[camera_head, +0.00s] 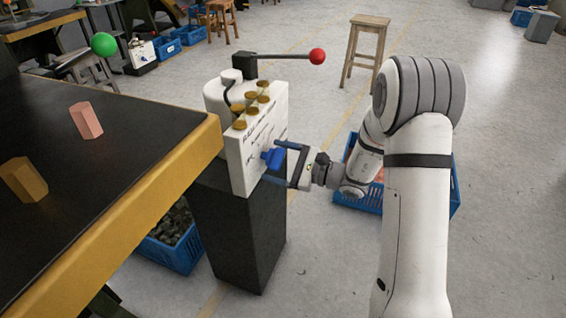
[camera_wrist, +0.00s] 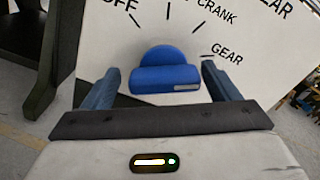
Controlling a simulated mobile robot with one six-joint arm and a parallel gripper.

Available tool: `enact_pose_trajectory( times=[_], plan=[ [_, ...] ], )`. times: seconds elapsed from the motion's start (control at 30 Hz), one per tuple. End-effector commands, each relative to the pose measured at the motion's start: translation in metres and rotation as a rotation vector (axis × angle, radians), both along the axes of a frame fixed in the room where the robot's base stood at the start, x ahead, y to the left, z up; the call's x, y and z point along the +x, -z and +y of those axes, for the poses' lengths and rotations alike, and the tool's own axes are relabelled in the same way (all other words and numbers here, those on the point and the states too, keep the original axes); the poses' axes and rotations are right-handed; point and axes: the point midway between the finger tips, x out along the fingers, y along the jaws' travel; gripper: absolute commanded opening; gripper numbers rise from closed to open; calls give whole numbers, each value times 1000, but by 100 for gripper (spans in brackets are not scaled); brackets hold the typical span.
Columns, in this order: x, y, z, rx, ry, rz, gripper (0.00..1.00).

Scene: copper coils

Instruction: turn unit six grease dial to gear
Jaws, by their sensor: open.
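The grease dial is a blue knob (camera_head: 273,158) on the white front panel of the machine (camera_head: 240,165). In the wrist view the knob (camera_wrist: 165,78) has a horizontal grip bar with a small pale mark near its right end. Around it are printed OFF, CRANK and GEAR (camera_wrist: 227,54), with tick lines; the GEAR tick is up and right of the bar's right end. My gripper (camera_wrist: 160,68) is open, one finger on each side of the knob, with gaps visible. In the head view my gripper (camera_head: 272,161) reaches the panel from the right. No unit number is readable.
The machine stands on a dark pedestal (camera_head: 238,235), with brass caps and a red-ball lever (camera_head: 317,56) on top. A black workbench with a yellow edge (camera_head: 150,190) is close on the left. A blue crate (camera_head: 452,190) lies behind my arm. A wooden stool (camera_head: 368,24) stands farther back.

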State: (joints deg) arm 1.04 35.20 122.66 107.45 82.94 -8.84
Motion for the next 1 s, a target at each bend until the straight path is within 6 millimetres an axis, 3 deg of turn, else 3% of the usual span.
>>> enact_pose_trajectory(
  times=[0.5,1.0],
  plan=[
    [-27,0,-67,0,1,2,82],
    [-30,1,-72,-1,0,2,82]
  ],
)
